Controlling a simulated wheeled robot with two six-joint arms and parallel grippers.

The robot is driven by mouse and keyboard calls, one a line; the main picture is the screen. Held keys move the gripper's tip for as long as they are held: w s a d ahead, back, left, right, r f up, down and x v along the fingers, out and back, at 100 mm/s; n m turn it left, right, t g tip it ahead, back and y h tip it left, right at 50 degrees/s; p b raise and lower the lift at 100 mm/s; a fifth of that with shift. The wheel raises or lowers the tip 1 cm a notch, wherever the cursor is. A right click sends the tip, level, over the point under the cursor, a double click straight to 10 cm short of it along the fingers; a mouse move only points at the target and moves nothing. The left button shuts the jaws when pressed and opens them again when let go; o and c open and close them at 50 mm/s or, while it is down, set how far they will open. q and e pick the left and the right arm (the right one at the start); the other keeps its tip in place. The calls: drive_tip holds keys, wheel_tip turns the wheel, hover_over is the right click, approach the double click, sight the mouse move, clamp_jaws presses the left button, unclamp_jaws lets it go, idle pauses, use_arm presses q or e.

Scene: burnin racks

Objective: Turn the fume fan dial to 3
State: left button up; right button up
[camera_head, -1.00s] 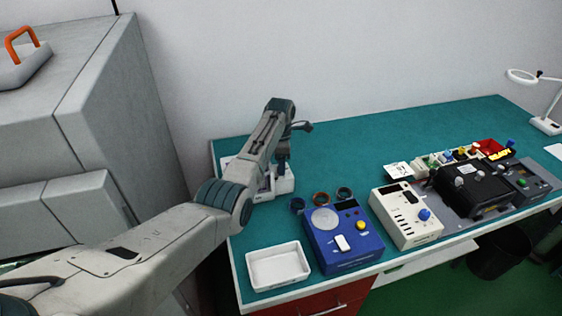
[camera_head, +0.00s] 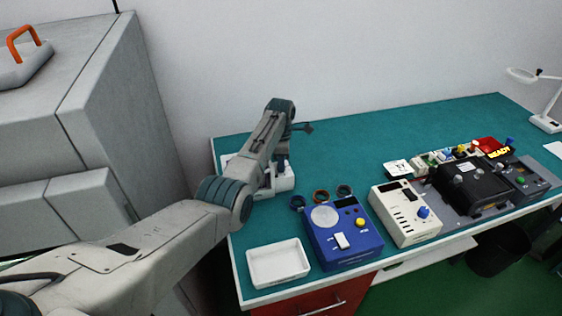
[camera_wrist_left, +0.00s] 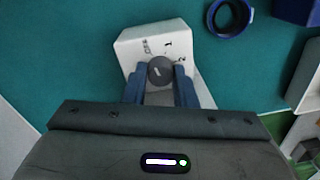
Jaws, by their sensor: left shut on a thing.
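The fume fan dial (camera_wrist_left: 160,70) is a round dark grey knob with a light pointer mark, on top of a white box (camera_wrist_left: 128,45) in the left wrist view. Small dark markings are printed on the box beyond the knob, too small to read surely. My left gripper (camera_wrist_left: 160,82) has its two blue fingers on either side of the knob and is shut on it. In the head view the white box (camera_head: 284,183) stands at the left end of the bench, and my arm hides the dial. My right gripper is not in view.
On the teal bench (camera_head: 340,155), a white tray (camera_head: 278,285), a blue instrument (camera_head: 350,258) and a cream instrument (camera_head: 410,232) stand along the front edge. Several rings, including a blue ring (camera_wrist_left: 247,20), lie beside the box. A grey cabinet (camera_head: 115,110) stands left of the bench.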

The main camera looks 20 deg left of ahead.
use_arm(q)
drive_tip(key=m+p, duration=0.1)
drive_tip(key=m, duration=0.1)
drive_tip(key=shift+r+m, duration=0.1)
drive_tip(key=shift+m, duration=0.3)
drive_tip(key=shift+m+p, duration=0.4)
drive_tip(key=shift+m, duration=0.8)
drive_tip(key=shift+w, duration=0.1)
drive_tip(key=o, duration=1)
